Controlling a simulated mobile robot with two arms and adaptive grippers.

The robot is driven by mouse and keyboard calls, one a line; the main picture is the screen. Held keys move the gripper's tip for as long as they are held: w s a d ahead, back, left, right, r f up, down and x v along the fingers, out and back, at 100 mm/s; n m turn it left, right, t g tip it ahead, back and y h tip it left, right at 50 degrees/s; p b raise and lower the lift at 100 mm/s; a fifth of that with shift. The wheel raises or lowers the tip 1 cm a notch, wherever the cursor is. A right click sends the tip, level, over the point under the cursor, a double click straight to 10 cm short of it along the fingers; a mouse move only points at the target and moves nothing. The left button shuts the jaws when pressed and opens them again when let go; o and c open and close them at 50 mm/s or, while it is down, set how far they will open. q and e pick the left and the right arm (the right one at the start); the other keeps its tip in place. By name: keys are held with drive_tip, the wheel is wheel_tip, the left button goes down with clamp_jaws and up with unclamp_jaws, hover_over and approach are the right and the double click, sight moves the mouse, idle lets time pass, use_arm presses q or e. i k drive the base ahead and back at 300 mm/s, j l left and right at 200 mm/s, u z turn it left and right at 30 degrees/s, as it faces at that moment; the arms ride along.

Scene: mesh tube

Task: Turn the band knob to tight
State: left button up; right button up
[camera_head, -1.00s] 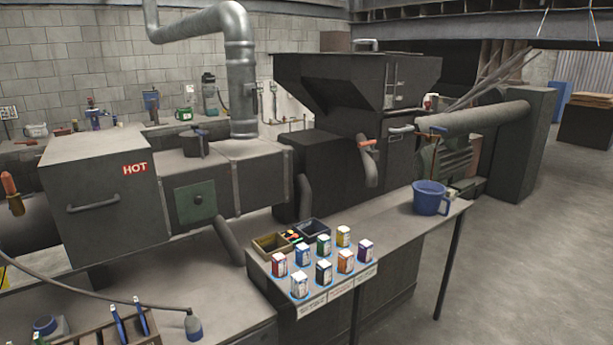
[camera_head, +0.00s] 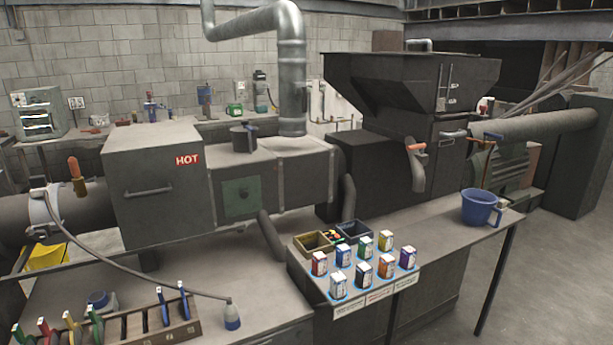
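A pale band (camera_head: 50,212) wraps around the thick dark horizontal duct (camera_head: 15,218) at the left of the head view. An orange handle (camera_head: 74,167) stands up beside the band, near the duct's joint with the dark box marked HOT (camera_head: 160,185). I cannot tell whether this handle is the band knob, nor how the knob is set. Neither of my grippers is in view.
A rack (camera_head: 150,326) with several coloured-handled tools sits on the front bench. Several small cartons (camera_head: 364,276) stand on a side table with a blue mug (camera_head: 480,208). A yellow object (camera_head: 47,257) shows below the duct. Open floor lies at the right.

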sight(40, 236)
drive_tip(key=u, duration=1.5)
